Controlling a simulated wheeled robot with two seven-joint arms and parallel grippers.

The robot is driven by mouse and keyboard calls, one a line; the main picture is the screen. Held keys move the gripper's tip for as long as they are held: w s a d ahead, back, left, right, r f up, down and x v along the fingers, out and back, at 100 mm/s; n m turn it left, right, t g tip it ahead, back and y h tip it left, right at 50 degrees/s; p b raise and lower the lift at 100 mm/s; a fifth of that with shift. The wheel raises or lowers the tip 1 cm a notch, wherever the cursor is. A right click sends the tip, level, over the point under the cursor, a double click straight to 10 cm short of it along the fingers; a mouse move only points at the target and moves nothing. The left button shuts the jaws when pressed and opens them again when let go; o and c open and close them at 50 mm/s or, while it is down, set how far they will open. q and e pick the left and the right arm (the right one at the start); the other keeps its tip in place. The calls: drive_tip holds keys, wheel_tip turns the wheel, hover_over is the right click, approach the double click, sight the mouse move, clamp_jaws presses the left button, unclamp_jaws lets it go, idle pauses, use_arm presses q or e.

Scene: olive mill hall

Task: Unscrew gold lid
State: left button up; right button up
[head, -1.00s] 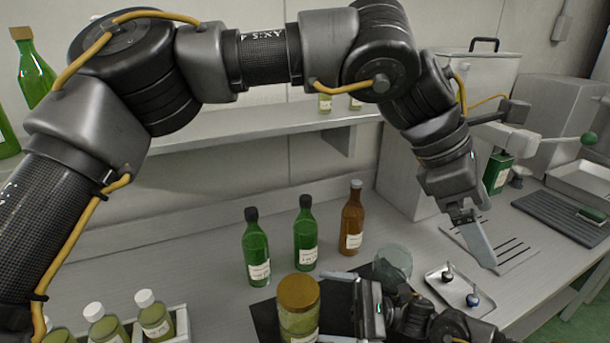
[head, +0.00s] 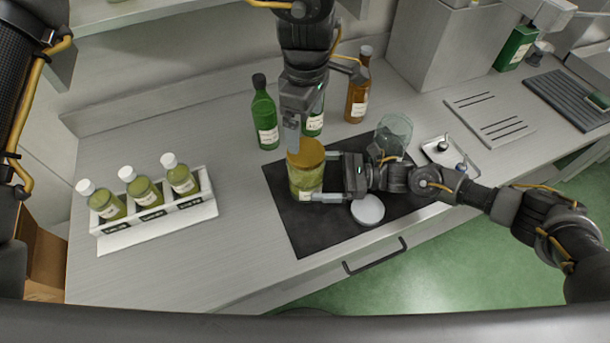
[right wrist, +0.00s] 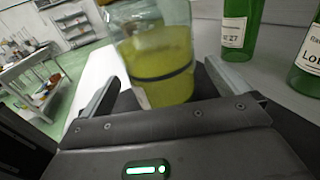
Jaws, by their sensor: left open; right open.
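The jar (head: 305,185) of yellow-green contents stands upright on a dark mat (head: 285,215), with the gold lid (head: 306,151) on top. It also shows in the right wrist view (right wrist: 162,65), without its lid in sight. My left gripper (head: 292,143) is open and points down at the lid's far left edge; whether it touches is unclear. My right gripper (head: 326,177) is open, coming in from the right, with its fingers low at either side of the jar. In the right wrist view the jar stands between these fingers (right wrist: 168,88), apparently with gaps.
Green bottles (head: 265,118) and a brown bottle (head: 358,90) stand behind the jar. A clear glass vessel (head: 393,133) and a white disc (head: 367,210) are right of it. A rack (head: 160,219) of small bottles stands left. Bare counter lies between rack and mat.

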sight(306, 151)
drive_tip(key=shift+a, duration=2.35)
drive_tip(key=c, duration=1.6)
use_arm(q)
drive_tip(key=shift+m, duration=0.3)
use_arm(e)
drive_tip(key=shift+c, duration=1.2)
use_arm(q)
drive_tip(key=m, duration=0.3)
drive_tip(key=shift+m, duration=0.4)
use_arm(e)
drive_tip(key=shift+c, duration=0.4)
use_arm(q)
drive_tip(key=shift+f, duration=4)
use_arm(e)
drive_tip(key=shift+w, duration=0.1)
